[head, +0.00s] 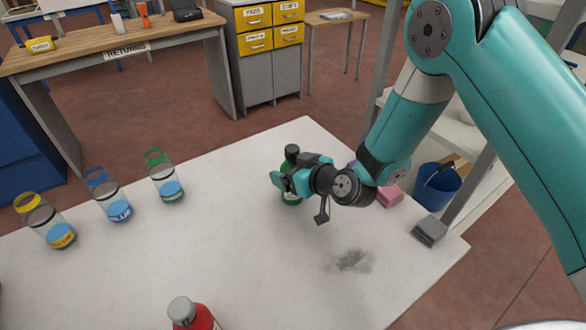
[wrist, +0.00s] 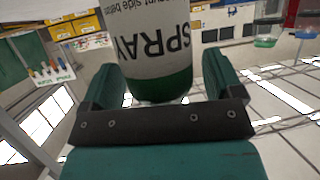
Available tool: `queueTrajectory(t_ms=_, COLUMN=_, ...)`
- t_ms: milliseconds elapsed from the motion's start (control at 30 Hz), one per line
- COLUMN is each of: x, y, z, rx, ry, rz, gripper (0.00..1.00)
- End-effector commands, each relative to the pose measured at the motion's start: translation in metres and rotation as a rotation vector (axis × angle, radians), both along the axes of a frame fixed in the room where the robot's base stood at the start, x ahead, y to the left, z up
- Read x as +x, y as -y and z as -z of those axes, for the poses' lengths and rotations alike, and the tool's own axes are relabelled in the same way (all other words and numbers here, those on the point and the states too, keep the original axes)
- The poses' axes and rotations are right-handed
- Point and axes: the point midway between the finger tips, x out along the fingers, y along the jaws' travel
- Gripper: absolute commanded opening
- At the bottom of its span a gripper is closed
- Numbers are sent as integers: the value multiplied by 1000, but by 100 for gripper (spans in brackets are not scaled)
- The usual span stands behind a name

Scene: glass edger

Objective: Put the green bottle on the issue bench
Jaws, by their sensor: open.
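The green bottle (head: 290,199) has a black cap and stands on the white table (head: 232,236), partly hidden behind my gripper in the head view. My gripper (head: 294,173) is at the bottle with its teal fingers apart. In the wrist view the bottle (wrist: 150,45) shows a white label reading SPRAY and a green band, between the open fingers of my gripper (wrist: 162,78). Whether either finger touches the bottle is not clear. The bench at the back left is marked RETURNS (head: 125,50); I can read no bench marked as issue.
Clear jars with yellow (head: 48,222), blue (head: 108,196) and green (head: 165,177) rims stand at the table's left. A red bottle (head: 192,314) is at the front. A pink block (head: 390,196) and a grey block (head: 430,231) lie right. A dark smudge (head: 350,261) marks the table.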

Motion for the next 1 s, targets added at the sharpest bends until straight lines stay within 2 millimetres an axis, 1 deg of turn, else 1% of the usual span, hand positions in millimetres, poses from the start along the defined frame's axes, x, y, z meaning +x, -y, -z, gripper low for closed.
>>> queueTrajectory(t_ms=167, x=0, y=0, z=-5, rx=0, ry=0, rz=0, gripper=86)
queueTrajectory(t_ms=267, x=-6, y=8, z=-3, rx=0, ry=-1, rz=3, gripper=86)
queueTrajectory(t_ms=433, x=-29, y=29, z=-13, rx=1, ry=-1, rz=4, gripper=86)
queueTrajectory(t_ms=600, x=-54, y=53, z=-27, rx=0, ry=1, rz=4, gripper=86)
queueTrajectory(t_ms=700, x=-66, y=63, z=-35, rx=0, ry=1, rz=4, gripper=86)
queueTrajectory(t_ms=833, x=-75, y=72, z=-43, rx=1, ry=1, rz=2, gripper=86)
queueTrajectory(t_ms=1000, x=-81, y=76, z=-48, rx=0, ry=0, rz=1, gripper=86)
